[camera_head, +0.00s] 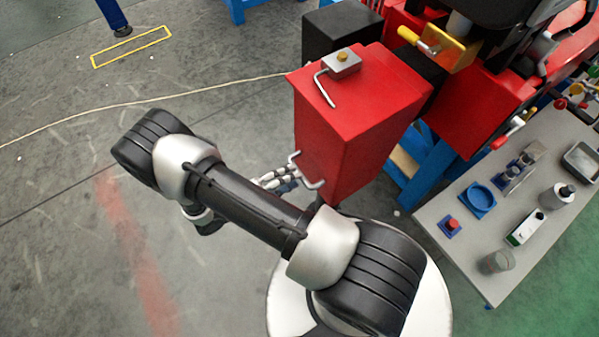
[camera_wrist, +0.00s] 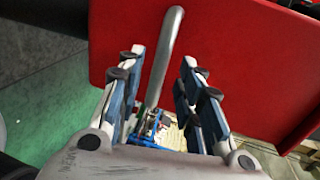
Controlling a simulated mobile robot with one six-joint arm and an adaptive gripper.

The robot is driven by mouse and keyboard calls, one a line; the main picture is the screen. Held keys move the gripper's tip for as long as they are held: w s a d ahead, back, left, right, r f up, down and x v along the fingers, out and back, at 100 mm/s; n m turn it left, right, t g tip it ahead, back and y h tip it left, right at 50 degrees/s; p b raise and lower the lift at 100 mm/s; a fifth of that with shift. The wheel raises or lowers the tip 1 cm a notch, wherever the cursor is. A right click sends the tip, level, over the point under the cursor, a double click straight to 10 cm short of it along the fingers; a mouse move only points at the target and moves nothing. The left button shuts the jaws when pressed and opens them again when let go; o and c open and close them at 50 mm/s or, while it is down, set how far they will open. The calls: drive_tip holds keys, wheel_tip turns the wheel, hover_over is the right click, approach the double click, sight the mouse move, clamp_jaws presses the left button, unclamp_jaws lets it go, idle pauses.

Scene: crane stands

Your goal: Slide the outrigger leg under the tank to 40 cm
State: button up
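A big red box-shaped body (camera_head: 350,125), which looks like the tank or the outrigger housing, stands at the centre of the head view. It also fills the top of the wrist view (camera_wrist: 240,50). A grey metal handle (camera_head: 313,184) stands out from its near left side. In the wrist view the handle bar (camera_wrist: 165,50) runs between the two fingers with gaps on both sides. My gripper (camera_head: 284,180) is open around the bar and holds nothing; its fingers (camera_wrist: 160,66) stand apart. I cannot tell which part is the outrigger leg; no 40 cm mark is readable.
A grey table (camera_head: 470,245) with a blue dish (camera_head: 478,200), bottles and other small items stands at right. A bent metal lever (camera_head: 325,88) sits on the red top. A yellow floor rectangle (camera_head: 131,47) lies upper left. Floor on the left is mostly free.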

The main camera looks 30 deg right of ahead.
drive_tip(key=shift+x, duration=2.15)
drive_tip(key=shift+c, duration=0.2)
clamp_jaws()
